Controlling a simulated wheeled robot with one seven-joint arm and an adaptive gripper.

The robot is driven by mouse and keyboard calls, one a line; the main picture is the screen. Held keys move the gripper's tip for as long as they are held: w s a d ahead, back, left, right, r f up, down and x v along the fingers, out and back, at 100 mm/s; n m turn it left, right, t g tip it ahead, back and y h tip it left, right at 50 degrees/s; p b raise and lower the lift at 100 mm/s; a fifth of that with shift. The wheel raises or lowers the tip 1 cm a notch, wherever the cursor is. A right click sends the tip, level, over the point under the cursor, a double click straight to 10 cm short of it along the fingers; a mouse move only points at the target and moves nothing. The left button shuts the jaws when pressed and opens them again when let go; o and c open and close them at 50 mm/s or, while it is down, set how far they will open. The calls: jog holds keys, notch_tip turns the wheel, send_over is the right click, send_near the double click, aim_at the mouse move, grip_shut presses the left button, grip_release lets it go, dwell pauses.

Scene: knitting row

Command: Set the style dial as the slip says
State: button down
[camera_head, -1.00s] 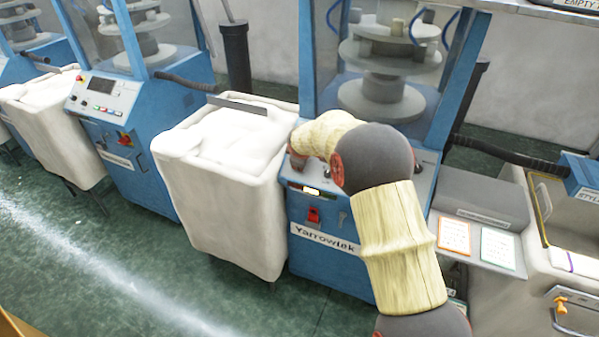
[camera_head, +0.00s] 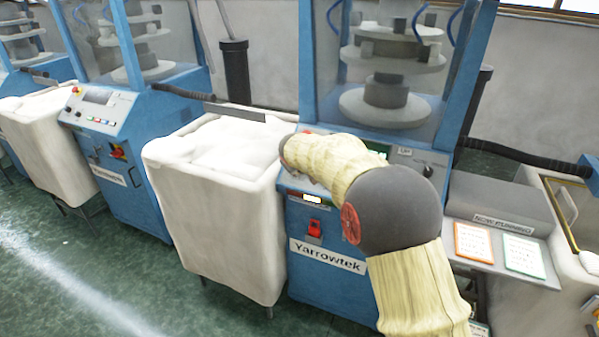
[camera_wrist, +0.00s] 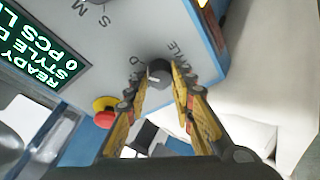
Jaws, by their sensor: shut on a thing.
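The style dial (camera_wrist: 158,73) is a dark grey round knob on the machine's light panel in the wrist view, beside printed "STYLE" lettering. A letter D is printed left of it. My gripper (camera_wrist: 157,78) has its yellow-and-black fingers closed on either side of the knob. The display (camera_wrist: 40,55) reads "READY", "STYLE D" and "0 PCS" in green, cut off at the edge. In the head view my arm hides the gripper and dial. Two slips, one orange-edged (camera_head: 473,241) and one green-edged (camera_head: 524,256), lie beside the machine; their writing is too small to read.
A red button (camera_wrist: 104,108) on a yellow base is near the left finger. A second knob (camera_wrist: 97,3) with S and M marks is at the panel's top. A white bin (camera_head: 215,215) stands close left of the blue Yarrowtek machine (camera_head: 330,285). A "NOW RUNNING" box (camera_head: 500,200) stands right.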

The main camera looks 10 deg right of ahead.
jog(key=shift+f, duration=0.15)
dwell(0.4)
jog(key=c, duration=1.6)
grip_release()
jog(key=shift+a, duration=0.1)
jog(key=shift+o, duration=0.3)
jog(key=v, duration=1.2)
